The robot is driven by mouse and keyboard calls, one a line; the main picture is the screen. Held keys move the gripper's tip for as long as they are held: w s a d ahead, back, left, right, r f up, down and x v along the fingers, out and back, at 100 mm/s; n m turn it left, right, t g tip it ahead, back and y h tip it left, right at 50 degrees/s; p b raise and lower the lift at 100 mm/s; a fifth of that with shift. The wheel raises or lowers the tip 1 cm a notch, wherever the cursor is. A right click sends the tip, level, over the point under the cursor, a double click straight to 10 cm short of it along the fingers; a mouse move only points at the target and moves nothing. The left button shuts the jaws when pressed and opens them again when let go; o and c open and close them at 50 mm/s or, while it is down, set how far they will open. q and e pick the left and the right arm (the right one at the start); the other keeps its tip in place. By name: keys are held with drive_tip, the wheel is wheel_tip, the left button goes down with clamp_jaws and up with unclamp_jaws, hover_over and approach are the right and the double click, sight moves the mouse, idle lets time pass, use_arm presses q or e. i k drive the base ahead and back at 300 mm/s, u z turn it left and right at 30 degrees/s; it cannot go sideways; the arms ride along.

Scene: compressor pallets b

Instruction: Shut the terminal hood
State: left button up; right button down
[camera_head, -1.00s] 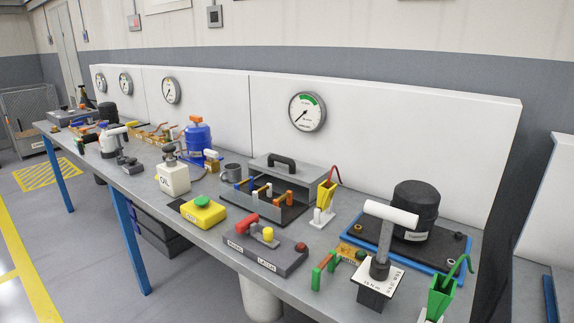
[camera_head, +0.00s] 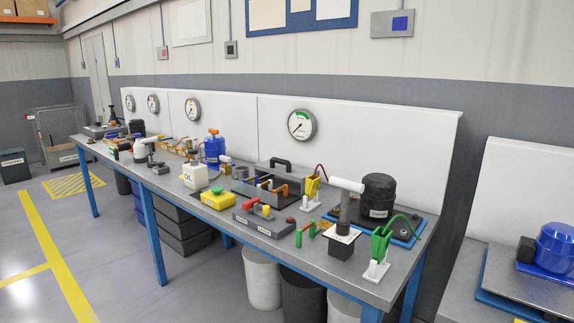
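The terminal hood (camera_head: 290,174) is the grey cover with a black handle (camera_head: 281,163) on the terminal box at the middle of the bench. It stands open, tilted up at the back. Orange, white and blue terminals show in front of it above the grey base. A yellow clip with a red lead (camera_head: 313,186) stands at its right end. A grey mug (camera_head: 240,172) stands to its left. Neither of my grippers is in view.
The long grey bench (camera_head: 220,220) is crowded. In front of the box are a yellow box with a green button (camera_head: 217,199) and a grey switch block (camera_head: 264,222). A T-handled tool (camera_head: 343,215) and black compressor (camera_head: 378,195) stand to the right. Floor is free at left.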

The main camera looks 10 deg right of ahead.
sight(281, 167)
drive_tip(key=u, duration=1.3)
drive_tip(key=i, duration=1.35)
drive_tip(key=z, duration=0.4)
drive_tip(key=i, duration=0.95)
drive_tip(key=z, duration=0.85)
